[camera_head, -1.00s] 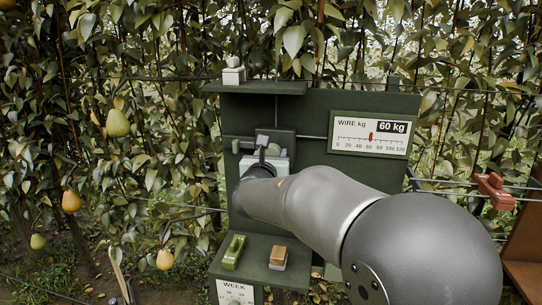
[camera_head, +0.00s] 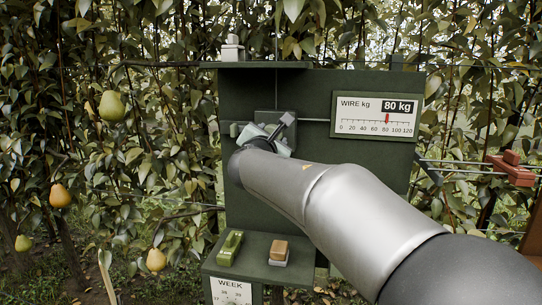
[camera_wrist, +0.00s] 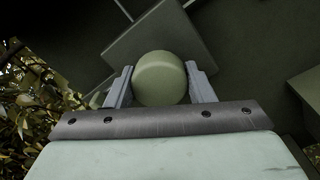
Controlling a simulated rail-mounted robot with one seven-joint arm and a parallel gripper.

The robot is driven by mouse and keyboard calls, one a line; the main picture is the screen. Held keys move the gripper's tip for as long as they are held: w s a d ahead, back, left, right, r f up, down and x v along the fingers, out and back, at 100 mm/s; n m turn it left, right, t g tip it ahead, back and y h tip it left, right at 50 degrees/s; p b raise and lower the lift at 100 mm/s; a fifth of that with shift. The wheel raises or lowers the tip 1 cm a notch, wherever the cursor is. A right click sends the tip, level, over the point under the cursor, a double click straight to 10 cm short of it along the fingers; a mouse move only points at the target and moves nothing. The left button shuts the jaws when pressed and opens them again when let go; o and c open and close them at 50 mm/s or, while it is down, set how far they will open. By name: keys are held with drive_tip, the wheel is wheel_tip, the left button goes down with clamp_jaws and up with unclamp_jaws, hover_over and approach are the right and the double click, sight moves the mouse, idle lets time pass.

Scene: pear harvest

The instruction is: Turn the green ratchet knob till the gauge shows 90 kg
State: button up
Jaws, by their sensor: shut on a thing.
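The green ratchet knob (camera_wrist: 160,78) sits between the two fingers of my gripper (camera_wrist: 160,85) in the wrist view, with a finger against each side. My gripper is shut on it. In the head view my gripper (camera_head: 268,138) is at the ratchet on the green board (camera_head: 350,160), and my arm hides most of the knob. The wire gauge (camera_head: 376,116) at the upper right of the board reads 80 kg, with its red pointer at 80.
A shelf (camera_head: 262,246) below holds a green-handled item (camera_head: 230,248) and a brown-topped block (camera_head: 279,250). A week card (camera_head: 231,292) hangs beneath. A red clamp (camera_head: 511,168) sits on wires at right. Pears (camera_head: 112,106) hang at left among the leaves.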

drive_tip(key=shift+f+m+b, duration=0.1)
drive_tip(key=shift+m+b, duration=1.4)
drive_tip(key=shift+b, duration=0.25)
drive_tip(key=o, duration=1)
drive_tip(key=shift+c, duration=0.2)
drive_tip(key=s+a+b, duration=0.1)
drive_tip(key=s+a, duration=0.1)
drive_tip(key=s, duration=1.5)
drive_tip(key=shift+s+a+b, duration=0.15)
drive_tip(key=shift+a+b, duration=0.05)
drive_tip(key=shift+b, duration=0.2)
drive_tip(key=shift+f, duration=0.1)
